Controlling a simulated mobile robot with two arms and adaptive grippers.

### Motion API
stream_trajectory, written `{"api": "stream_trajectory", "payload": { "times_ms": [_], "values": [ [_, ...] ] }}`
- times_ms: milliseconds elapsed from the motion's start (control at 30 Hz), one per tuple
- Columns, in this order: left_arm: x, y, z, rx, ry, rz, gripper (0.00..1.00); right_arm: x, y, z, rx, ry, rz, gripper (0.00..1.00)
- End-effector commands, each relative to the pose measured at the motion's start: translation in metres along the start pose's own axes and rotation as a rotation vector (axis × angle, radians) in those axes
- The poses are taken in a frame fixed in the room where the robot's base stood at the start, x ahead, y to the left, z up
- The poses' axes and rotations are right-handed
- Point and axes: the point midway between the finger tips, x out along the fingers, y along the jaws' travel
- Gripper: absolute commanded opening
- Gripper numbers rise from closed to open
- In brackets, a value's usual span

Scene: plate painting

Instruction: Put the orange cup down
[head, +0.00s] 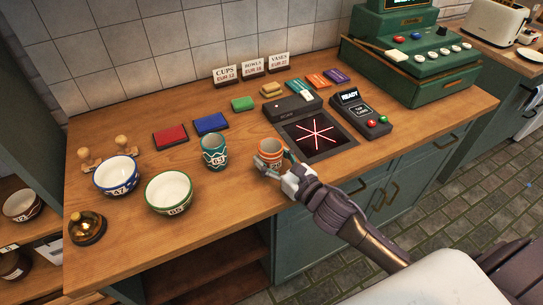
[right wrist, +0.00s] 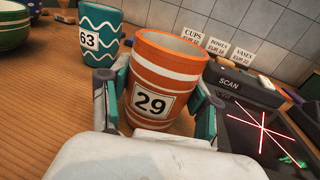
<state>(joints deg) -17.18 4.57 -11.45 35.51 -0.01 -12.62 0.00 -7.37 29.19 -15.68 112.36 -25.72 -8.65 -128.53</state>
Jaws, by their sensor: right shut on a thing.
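The orange cup (head: 270,151) with white stripes is at the counter's front, left of the black scanner. It also shows in the right wrist view (right wrist: 176,70), with a label reading 29, slightly tilted in the picture. My right gripper (head: 278,165) is shut on the orange cup, its fingers (right wrist: 164,100) on both sides of the cup. The cup is at or just above the wooden counter (head: 235,190); its base is hidden, so I cannot tell whether it touches. My left gripper is not in view.
A teal cup (head: 214,152) labelled 63 stands left of the orange cup. A green-rimmed bowl (head: 168,193) and a blue bowl (head: 117,176) are farther left. The scanner (head: 322,140) with red lines lies just right. A brass bell (head: 87,228) stands at the left front.

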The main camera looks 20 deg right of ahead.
Motion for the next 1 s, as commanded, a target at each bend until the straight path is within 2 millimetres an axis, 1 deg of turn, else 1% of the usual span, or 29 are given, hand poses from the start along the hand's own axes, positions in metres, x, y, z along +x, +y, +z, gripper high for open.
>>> {"api": "stream_trajectory", "payload": {
  "times_ms": [167, 200, 267, 300, 333, 600, 700, 733, 867, 1000],
  "values": [
    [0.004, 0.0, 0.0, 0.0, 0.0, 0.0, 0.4, 0.0, 0.0, -0.003, 0.0, -0.001, 0.0, 0.18],
    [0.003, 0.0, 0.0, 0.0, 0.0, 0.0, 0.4, 0.0, 0.0, -0.003, 0.001, 0.0, 0.0, 0.67],
    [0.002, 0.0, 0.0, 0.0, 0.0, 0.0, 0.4, 0.0, 0.0, -0.003, 0.001, 0.0, 0.0, 0.77],
    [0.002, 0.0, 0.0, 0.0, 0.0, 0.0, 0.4, 0.0, 0.0, -0.003, 0.001, 0.0, 0.0, 0.83],
    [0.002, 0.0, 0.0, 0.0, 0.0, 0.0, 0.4, 0.0, 0.0, -0.003, 0.001, 0.0, 0.0, 0.87],
    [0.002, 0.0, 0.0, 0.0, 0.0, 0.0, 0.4, 0.0, 0.0, -0.002, 0.0, 0.0, -0.001, 0.87],
    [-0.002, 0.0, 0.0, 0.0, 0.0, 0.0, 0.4, 0.0, 0.0, 0.003, 0.0, 0.0, 0.0, 0.87],
    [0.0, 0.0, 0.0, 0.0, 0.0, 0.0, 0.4, -0.003, 0.0, 0.0, 0.0, 0.001, -0.001, 0.87],
    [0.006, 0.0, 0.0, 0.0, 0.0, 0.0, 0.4, -0.022, 0.0, -0.003, -0.001, 0.003, -0.001, 0.87],
    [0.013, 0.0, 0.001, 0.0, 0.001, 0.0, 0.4, -0.053, 0.0, -0.004, 0.0, 0.004, -0.001, 0.87]
  ]
}}
